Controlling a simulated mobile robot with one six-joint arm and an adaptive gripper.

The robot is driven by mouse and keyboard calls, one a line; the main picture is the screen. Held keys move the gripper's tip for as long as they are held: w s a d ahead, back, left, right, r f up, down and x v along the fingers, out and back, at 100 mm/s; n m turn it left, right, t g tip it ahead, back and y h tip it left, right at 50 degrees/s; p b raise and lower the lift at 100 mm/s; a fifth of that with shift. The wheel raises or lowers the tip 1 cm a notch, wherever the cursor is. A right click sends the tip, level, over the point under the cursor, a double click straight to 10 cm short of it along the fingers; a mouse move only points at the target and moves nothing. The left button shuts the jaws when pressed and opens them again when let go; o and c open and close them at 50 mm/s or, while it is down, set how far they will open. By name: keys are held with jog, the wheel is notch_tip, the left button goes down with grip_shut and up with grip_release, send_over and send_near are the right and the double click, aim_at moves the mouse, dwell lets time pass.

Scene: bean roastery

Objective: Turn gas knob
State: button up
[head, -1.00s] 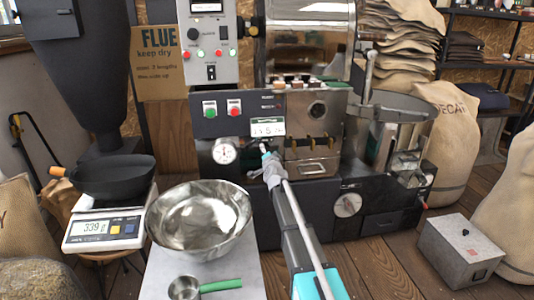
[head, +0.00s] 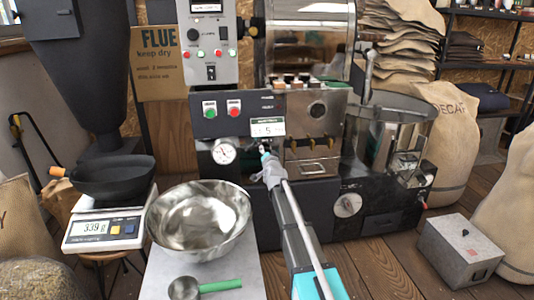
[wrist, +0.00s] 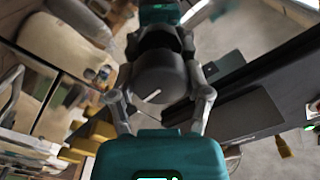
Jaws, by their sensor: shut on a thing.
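The gas knob (wrist: 160,80) is a dark grey round knob with a white pointer line, seen close up in the wrist view. My gripper (wrist: 160,58) has one finger on each side of it and is shut on it. In the head view my gripper (head: 267,161) is at the roaster's front panel, below the small white display (head: 268,127). There the knob is mostly hidden by the gripper. The display seems to read 5.
A round pressure gauge (head: 224,152) sits left of my gripper. A steel bowl (head: 199,222) and a green-handled scoop (head: 184,288) are on the stand in front. A scale (head: 104,232) with a black pan is at left. A grey metal box (head: 460,250) stands on the floor at right.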

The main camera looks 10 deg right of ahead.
jog(key=n, duration=0.4)
jog(key=shift+a, duration=0.1)
jog(key=shift+n, duration=1.5)
jog(key=o, duration=1.2)
jog(key=shift+c, duration=0.2)
jog(key=s, duration=1.2)
